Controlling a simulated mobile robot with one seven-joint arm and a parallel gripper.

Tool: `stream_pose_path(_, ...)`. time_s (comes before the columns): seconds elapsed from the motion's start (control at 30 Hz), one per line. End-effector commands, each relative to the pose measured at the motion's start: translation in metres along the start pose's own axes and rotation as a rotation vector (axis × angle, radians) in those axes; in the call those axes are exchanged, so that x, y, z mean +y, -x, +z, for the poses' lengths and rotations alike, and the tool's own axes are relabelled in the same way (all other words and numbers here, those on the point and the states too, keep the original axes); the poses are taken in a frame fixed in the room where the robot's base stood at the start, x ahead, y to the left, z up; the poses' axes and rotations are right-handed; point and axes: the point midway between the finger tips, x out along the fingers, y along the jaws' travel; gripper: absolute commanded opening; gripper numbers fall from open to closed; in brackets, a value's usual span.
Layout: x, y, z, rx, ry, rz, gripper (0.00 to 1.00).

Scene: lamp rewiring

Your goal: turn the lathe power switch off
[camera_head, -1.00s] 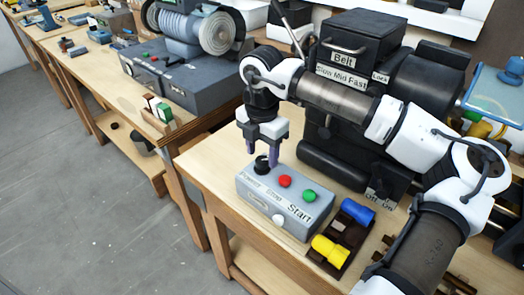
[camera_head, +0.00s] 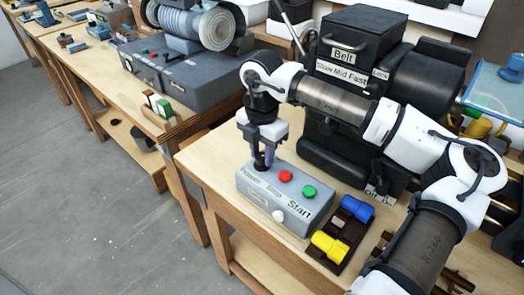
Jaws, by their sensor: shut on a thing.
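The grey control box (camera_head: 287,204) sits near the table's front edge. It has a black power knob (camera_head: 262,167) at its left end, a red button (camera_head: 285,176) and a green button (camera_head: 309,192) on top, and a white knob (camera_head: 279,216) on its front. Its labels include "Start"; the one near the black knob is hard to read. My gripper (camera_head: 262,157) points down at the left end of the box.
The black lathe machine with its "Belt" cover (camera_head: 345,57) stands behind my arm. A dark tray (camera_head: 340,230) with a blue piece (camera_head: 357,209) and a yellow piece (camera_head: 329,246) lies right of the box. Another bench with a grey machine (camera_head: 180,82) is at upper left.

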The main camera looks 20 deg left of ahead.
Motion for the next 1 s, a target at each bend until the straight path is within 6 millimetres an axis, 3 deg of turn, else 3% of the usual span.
stream_pose_path(0.37,0.0001,-0.0044,0.0007,-0.004,0.174,0.001,0.07)
stream_pose_path(1.0,0.0001,-0.0023,0.0006,-0.003,0.773,0.0,0.07)
